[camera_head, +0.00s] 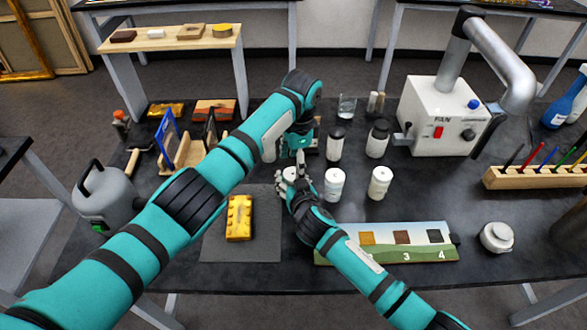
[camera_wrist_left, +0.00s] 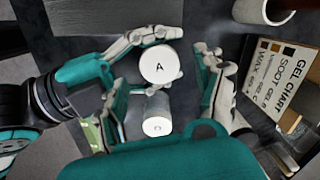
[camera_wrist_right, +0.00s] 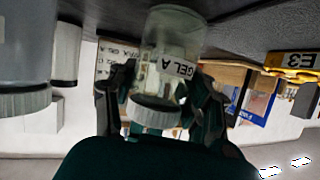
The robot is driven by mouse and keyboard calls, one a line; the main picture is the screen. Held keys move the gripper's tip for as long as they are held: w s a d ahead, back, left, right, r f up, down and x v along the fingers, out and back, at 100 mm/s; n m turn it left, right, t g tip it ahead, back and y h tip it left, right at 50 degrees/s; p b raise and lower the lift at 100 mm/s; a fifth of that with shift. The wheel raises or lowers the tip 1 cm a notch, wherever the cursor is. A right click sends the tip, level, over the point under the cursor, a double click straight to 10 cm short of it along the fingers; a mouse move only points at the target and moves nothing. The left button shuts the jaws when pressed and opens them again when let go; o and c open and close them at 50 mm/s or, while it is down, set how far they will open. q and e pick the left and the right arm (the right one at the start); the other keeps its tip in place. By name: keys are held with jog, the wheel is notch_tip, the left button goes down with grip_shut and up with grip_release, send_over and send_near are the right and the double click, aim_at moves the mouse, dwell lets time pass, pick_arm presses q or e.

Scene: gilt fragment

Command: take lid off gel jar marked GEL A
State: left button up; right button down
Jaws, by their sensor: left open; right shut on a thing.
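The jar marked GEL A (camera_wrist_right: 168,60) shows in the right wrist view with its ribbed lid (camera_wrist_right: 152,112) on; that view is upside down. In the left wrist view its white lid (camera_wrist_left: 160,62) bears the letter A. My right gripper (camera_wrist_right: 160,95) is shut on the jar, with a finger on each side. In the head view the jar (camera_head: 290,174) is partly hidden by my right gripper (camera_head: 294,184). My left gripper (camera_wrist_left: 165,95) is open above the lid, its fingers spread apart.
Two pale jars (camera_head: 334,183) (camera_head: 380,182) stand just right of my grippers, with dark-topped bottles (camera_head: 377,138) behind. A yellow block (camera_head: 239,217) lies on the grey mat (camera_head: 268,243). A sample board (camera_head: 433,254) lies in front, and a fan unit (camera_head: 432,115) stands behind right.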

jog(key=c, duration=0.5)
grip_release()
jog(key=shift+s, duration=0.1)
